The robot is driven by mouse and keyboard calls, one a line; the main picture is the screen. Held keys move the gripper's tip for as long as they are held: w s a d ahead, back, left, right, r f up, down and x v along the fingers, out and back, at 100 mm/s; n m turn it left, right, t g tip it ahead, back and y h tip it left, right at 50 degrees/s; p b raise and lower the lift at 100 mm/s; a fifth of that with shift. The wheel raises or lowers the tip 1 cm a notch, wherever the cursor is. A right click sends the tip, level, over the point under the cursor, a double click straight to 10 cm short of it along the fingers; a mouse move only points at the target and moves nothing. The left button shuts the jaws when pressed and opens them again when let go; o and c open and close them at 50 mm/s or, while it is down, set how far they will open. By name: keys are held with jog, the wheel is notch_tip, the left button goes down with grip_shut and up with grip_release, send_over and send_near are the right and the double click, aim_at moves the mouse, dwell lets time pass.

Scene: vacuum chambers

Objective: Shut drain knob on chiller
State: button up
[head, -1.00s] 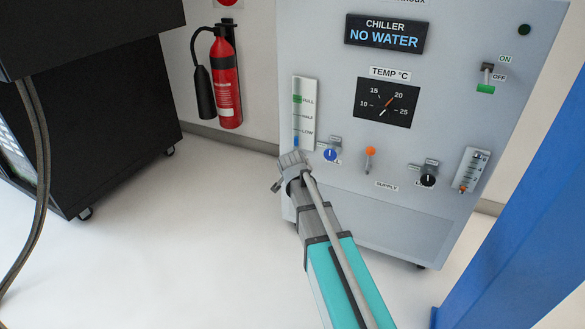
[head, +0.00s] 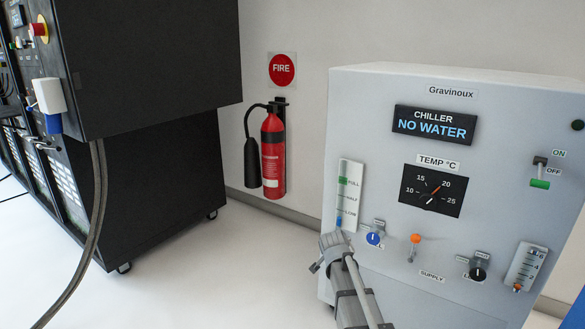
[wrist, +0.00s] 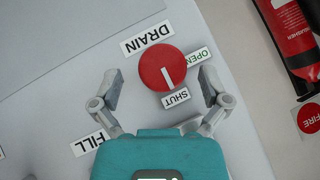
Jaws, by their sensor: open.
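The red drain knob (wrist: 167,69) is on a grey chiller panel in the wrist view, under the DRAIN label (wrist: 147,38). Its white pointer line points toward the SHUT label (wrist: 175,98), and the OPEN label (wrist: 199,57) is to its right. My gripper (wrist: 161,88) is open and empty, with one finger left and one right of the knob's lower part, both apart from it. In the head view my gripper (head: 333,248) is at the left edge of the chiller (head: 450,280); the drain knob is hidden there. The chiller display (head: 435,124) reads NO WATER.
A FILL label (wrist: 88,143) is at lower left in the wrist view. On the chiller front are a blue knob (head: 374,238), an orange lever (head: 414,240) and a black knob (head: 478,274). A fire extinguisher (head: 273,160) hangs on the wall. Floor left of the chiller is clear.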

jog(key=s+r+n+g+y+p, duration=0.1)
jog(key=s+r+n+g+p, duration=0.3)
jog(key=s, duration=0.5)
jog(key=s+r+n+g+p, duration=0.25)
jog(key=s+p, duration=0.35)
jog(key=s, duration=0.4)
jog(key=s+r+n+g+y+p, duration=0.1)
jog(key=s+r+n+g+p, duration=0.3)
jog(key=s, duration=0.5)
notch_tip(320, 180, up, 36)
jog(key=m+t+p, duration=0.1)
jog(key=p, duration=3.7)
jog(key=shift+r, duration=0.25)
jog(key=shift+s+a, duration=0.1)
jog(key=shift+a, duration=0.05)
